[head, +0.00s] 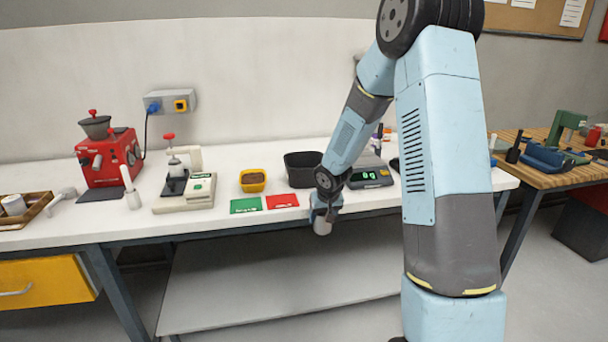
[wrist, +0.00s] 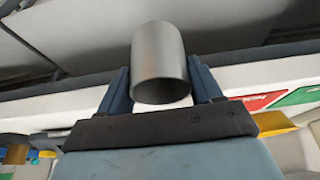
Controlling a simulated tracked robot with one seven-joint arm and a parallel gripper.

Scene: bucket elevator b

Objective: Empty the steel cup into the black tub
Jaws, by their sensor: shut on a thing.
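The steel cup (head: 323,226) is a plain grey cylinder. It hangs in my gripper (head: 321,211), just in front of the bench's front edge and to the right of the red card. In the wrist view the steel cup (wrist: 158,60) sits between the two blue-grey fingers of my gripper (wrist: 162,78), which are shut on it. One round end, darker than the wall, faces the palm. Its contents cannot be seen. The black tub (head: 301,172) stands on the bench behind and left of the cup, apart from it. Its inside is mostly hidden.
A yellow tub (head: 252,181) with brown matter stands left of the black tub. A green card (head: 245,205) and a red card (head: 282,201) lie in front. A scale (head: 371,176) with a lit green display stands right, partly behind my arm. A white press (head: 185,190) stands farther left.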

